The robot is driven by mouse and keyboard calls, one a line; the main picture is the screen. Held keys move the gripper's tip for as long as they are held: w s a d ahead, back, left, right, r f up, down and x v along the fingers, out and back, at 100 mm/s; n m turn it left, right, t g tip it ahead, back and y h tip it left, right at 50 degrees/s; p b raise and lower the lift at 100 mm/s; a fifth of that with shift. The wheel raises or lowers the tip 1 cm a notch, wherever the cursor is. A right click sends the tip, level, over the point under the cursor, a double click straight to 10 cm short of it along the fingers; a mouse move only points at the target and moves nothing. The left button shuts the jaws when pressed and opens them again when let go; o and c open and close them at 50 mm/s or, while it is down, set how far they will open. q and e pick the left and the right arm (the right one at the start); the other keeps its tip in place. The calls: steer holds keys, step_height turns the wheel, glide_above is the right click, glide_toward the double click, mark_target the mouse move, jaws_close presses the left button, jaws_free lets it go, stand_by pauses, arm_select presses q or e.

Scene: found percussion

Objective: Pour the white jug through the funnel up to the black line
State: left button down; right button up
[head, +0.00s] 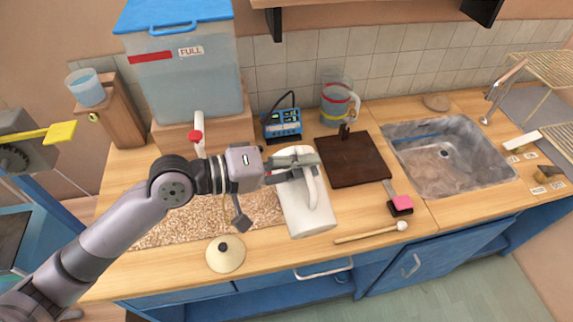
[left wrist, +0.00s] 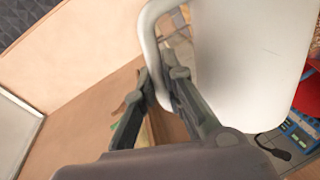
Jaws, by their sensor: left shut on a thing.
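In the left wrist view, the fingers of my left gripper (left wrist: 152,92) close around the handle and the jug's white body (left wrist: 245,60) fills the upper right. I cannot tell whether the jug touches the counter or what is inside it. A clear pitcher (head: 339,105) with red and yellow bands stands by the wall. I cannot make out a funnel or the black line. My right gripper is not in view.
A blue-lidded tank (head: 190,80) marked FULL stands at the back left, beside a blue meter (head: 283,124). The sink (head: 440,158) is further right.

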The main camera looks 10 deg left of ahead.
mark_target(308, 212)
arm_select(q)
steer(key=shift+w+r, duration=0.1)
steer(key=shift+w, duration=0.05)
stand_by(0.3)
steer(key=s+f+m+b, duration=0.1)
steer(key=s+d+f+m+b, duration=0.1)
steer(key=s+f, duration=0.1)
steer(key=s+f+m+t+b, duration=0.1)
steer(key=s+f, duration=0.1)
steer(key=shift+d+f+m, duration=0.2)
steer(key=shift+d+m, duration=0.1)
steer(key=shift+d, duration=0.1)
steer(key=shift+s+r+m, duration=0.1)
steer(key=shift+r+m, duration=0.05)
steer(key=shift+m, duration=0.15)
steer(key=shift+d+f+b, duration=0.1)
steer(key=shift+f+b, duration=0.3)
steer(key=shift+f, duration=0.15)
steer(key=shift+s+d+f+m+t, duration=0.15)
steer(key=shift+s+m+t, duration=0.2)
steer(key=shift+m, duration=0.25)
steer(key=s+d+f+m+t+b, duration=0.1)
steer(key=s+d+f+m+b, duration=0.1)
steer(key=s+f+m+b, duration=0.4)
steer(key=shift+s+d+f+m+h+b, duration=0.35)
steer(key=shift+f+m+b, duration=0.75)
steer(key=shift+f, duration=1.15)
steer(key=shift+t, duration=0.25)
